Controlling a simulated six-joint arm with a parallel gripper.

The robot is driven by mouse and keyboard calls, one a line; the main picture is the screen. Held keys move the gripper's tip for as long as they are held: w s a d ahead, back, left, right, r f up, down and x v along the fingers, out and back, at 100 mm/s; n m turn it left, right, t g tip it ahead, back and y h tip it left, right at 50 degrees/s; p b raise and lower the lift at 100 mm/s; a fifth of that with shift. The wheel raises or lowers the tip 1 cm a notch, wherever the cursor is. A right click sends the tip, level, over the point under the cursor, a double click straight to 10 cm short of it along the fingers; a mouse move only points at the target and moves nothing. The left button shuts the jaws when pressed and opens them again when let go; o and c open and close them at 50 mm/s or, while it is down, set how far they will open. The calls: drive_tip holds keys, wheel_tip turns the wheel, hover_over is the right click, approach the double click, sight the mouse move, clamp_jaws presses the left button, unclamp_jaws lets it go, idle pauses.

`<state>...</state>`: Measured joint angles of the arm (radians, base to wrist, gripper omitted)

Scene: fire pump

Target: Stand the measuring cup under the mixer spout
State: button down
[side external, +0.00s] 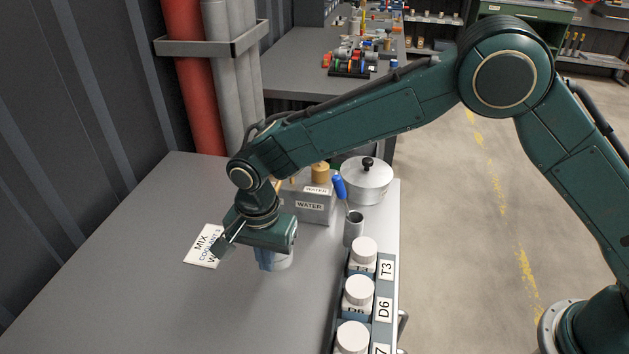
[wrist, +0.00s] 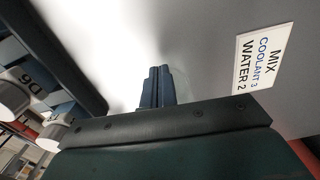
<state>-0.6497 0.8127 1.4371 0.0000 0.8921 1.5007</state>
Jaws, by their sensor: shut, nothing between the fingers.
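My gripper (side external: 268,262) points down over the grey bench, with its blue fingers together and nothing between them. In the wrist view, the closed fingers (wrist: 155,75) show against a bright pale area. A pale, round vessel (side external: 284,260), which looks like the measuring cup, stands right by the fingers in the side view. My gripper hides most of it, and I cannot tell whether they touch. I cannot make out the mixer spout in either view.
A grey box labelled WATER (side external: 308,206) stands behind my gripper, near a lidded metal pot (side external: 366,184). A grey cup (side external: 353,230) holds a blue-handled tool. White-capped bottles (side external: 358,291) line the right edge. A MIX card (side external: 205,246) lies left. The bench front left is clear.

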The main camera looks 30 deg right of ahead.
drive_tip(key=shift+s+a, duration=0.1)
drive_tip(key=shift+s+a, duration=0.35)
drive_tip(key=shift+a, duration=0.05)
drive_tip(key=shift+s+a+r, duration=0.1)
drive_tip(key=shift+s+a, duration=0.85)
drive_tip(key=shift+a, duration=0.15)
wheel_tip(320, 180, up, 10)
drive_tip(key=shift+d+n, duration=0.1)
drive_tip(key=shift+n, duration=0.2)
